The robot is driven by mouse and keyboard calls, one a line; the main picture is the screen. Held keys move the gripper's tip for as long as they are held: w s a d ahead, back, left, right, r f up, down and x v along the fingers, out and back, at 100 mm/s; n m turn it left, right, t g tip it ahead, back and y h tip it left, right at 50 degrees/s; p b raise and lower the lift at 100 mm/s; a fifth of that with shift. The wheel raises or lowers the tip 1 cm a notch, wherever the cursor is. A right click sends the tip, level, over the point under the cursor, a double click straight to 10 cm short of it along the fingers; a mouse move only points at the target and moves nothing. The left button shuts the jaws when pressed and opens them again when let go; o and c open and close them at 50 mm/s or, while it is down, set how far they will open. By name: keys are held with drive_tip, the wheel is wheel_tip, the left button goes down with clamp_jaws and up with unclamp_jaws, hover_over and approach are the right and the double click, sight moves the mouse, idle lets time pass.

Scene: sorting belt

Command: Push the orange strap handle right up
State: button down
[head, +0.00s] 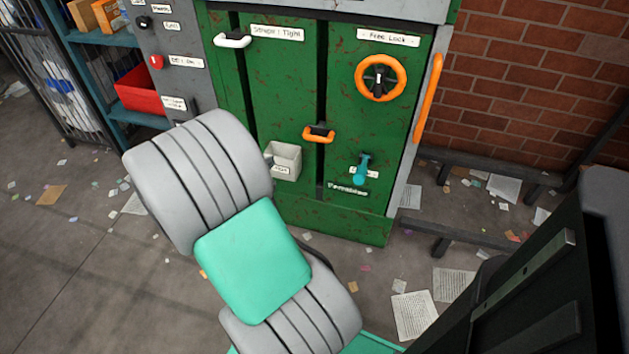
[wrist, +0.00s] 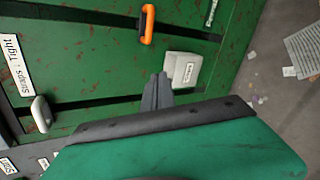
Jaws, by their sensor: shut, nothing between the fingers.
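The orange strap handle (head: 319,133) sits low on the right dark slot of the green cabinet front (head: 290,85), well below that slot's top. In the wrist view, which is turned sideways, it shows near the top edge (wrist: 147,24). My gripper (wrist: 157,88) is shut and empty, its fingers in front of the panel, apart from the handle. In the head view my arm hides most of the gripper. A white handle (head: 232,41) sits at the top of the left slot, beside the "Straps: Tight" label (head: 276,33).
A pale box (head: 285,163) juts from the panel close to my fingers, left of and below the orange handle. An orange wheel (head: 381,78), a teal lever (head: 362,170) and a tall orange bar (head: 428,98) are to the right. A red bin (head: 141,90) stands left.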

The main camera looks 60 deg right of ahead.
drive_tip(key=s+d+f+n+h+b, duration=0.2)
drive_tip(key=s+d+f+n+b, duration=0.1)
drive_tip(key=f+n, duration=0.3)
drive_tip(key=s+d+f+n+t+h+b, duration=0.1)
drive_tip(key=s+d+f+n+h+b, duration=0.2)
drive_tip(key=f+n+b, duration=0.3)
drive_tip(key=shift+s+d+f+n+h, duration=0.3)
drive_tip(key=shift+s+d+n, duration=0.25)
drive_tip(key=shift+n, duration=0.55)
approach(319, 133)
drive_tip(key=shift+d+f, duration=0.65)
drive_tip(key=shift+d, duration=0.85)
drive_tip(key=shift+s+b, duration=0.25)
drive_tip(key=shift+b, duration=0.05)
drive_tip(key=shift+r, duration=0.1)
